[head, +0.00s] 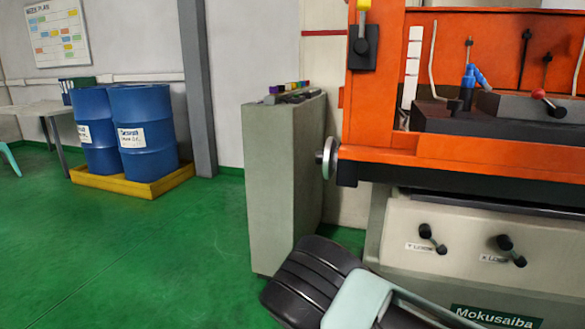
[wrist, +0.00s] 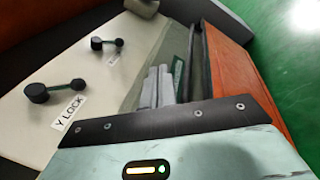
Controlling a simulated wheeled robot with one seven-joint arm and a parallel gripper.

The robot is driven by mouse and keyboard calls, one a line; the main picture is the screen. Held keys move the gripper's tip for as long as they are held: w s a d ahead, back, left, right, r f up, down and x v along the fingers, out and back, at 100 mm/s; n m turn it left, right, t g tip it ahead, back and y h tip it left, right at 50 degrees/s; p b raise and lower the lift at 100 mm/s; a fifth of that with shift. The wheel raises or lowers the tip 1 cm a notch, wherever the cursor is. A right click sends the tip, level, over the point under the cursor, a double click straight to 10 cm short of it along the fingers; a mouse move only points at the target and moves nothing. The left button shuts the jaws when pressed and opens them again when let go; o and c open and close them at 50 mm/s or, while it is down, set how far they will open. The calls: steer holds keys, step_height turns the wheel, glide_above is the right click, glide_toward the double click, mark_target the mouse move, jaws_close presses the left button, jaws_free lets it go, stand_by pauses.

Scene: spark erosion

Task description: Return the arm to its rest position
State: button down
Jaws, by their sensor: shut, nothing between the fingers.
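My gripper (wrist: 160,78) shows in the wrist view, its two grey fingers close together with nothing seen between them. It points toward the lower front of the machine, to the right of the Y LOCK handle (wrist: 52,92); whether it touches anything I cannot tell. In the head view my arm, a black ribbed part and a pale green link, lies low at the bottom centre, in front of the machine. The gripper itself does not show in the head view.
The orange spark erosion machine (head: 450,150) fills the right, with lock handles (head: 430,238) on its pale front. A grey-green cabinet (head: 275,180) stands close behind my arm. Blue drums (head: 145,130) stand on a yellow tray (head: 130,188) at the back left. The green floor (head: 130,260) at left is clear.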

steer(key=s+a+r+t+y, duration=0.1)
steer(key=s+a+r+y, duration=0.6)
steer(key=s+r+y, duration=0.35)
steer(key=s+a+r+t+y, duration=0.1)
steer(key=s+a+r+y, duration=0.6)
steer(key=s+r+y, duration=0.3)
step_height(320, 180, up, 22)
steer(key=s+p, duration=0.1)
steer(key=p, duration=2.2)
steer(key=shift+s+a+p, duration=0.15)
steer(key=shift+p, duration=0.25)
steer(key=shift+h, duration=0.25)
